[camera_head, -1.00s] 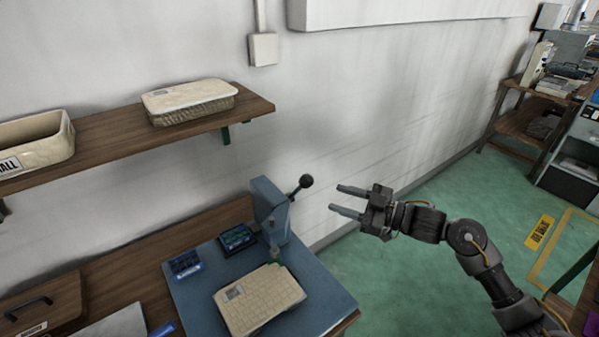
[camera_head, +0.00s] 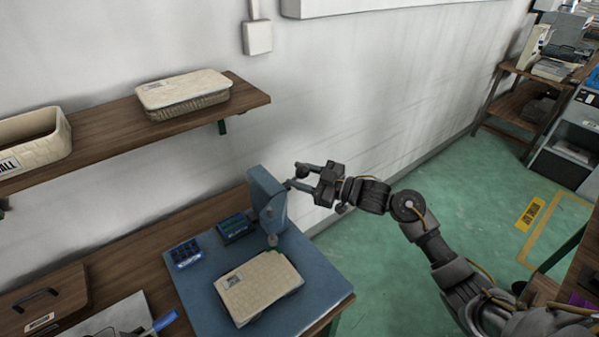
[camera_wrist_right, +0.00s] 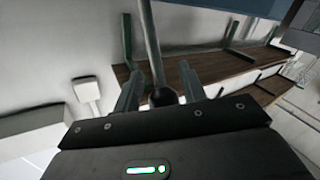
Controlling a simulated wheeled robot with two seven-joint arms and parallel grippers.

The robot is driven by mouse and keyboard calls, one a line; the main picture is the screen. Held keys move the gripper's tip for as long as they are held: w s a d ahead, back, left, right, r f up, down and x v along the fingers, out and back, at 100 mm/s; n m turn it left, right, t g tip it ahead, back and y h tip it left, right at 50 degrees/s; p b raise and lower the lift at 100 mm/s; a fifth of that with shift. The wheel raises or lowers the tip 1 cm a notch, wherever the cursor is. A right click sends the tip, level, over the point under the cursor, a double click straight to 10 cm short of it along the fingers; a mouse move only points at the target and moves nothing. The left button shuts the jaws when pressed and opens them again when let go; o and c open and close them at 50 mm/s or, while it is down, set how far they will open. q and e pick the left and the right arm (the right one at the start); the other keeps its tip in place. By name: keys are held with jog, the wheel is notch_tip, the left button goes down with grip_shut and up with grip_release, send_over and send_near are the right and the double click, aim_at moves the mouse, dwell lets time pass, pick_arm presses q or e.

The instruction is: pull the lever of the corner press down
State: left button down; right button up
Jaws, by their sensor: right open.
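The corner press (camera_head: 267,199) is a blue-grey upright body on a blue base plate (camera_head: 318,277) at the bench corner. Its lever ends in a dark round knob (camera_wrist_right: 163,97), which sits between the two fingers in the right wrist view. The lever rod (camera_wrist_right: 151,45) runs up from the knob in that view. My right gripper (camera_head: 297,178) is open, its fingers on either side of the knob; I cannot tell whether they touch it. In the head view the fingers partly hide the knob. A cream woven panel (camera_head: 259,287) lies on the base plate under the press. My left gripper is not in view.
A shelf (camera_head: 100,133) above the bench holds a lidded basket (camera_head: 183,97) and an open bin (camera_head: 32,142). Two small dark blue boxes (camera_head: 186,254) (camera_head: 235,227) stand left of the press. The green floor (camera_head: 385,238) right of the bench is clear.

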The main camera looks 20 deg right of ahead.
jog(key=shift+w+a+f, duration=0.1)
jog(key=shift+w+a, duration=0.1)
jog(key=shift+w, duration=0.05)
jog(key=c, duration=0.5)
grip_shut()
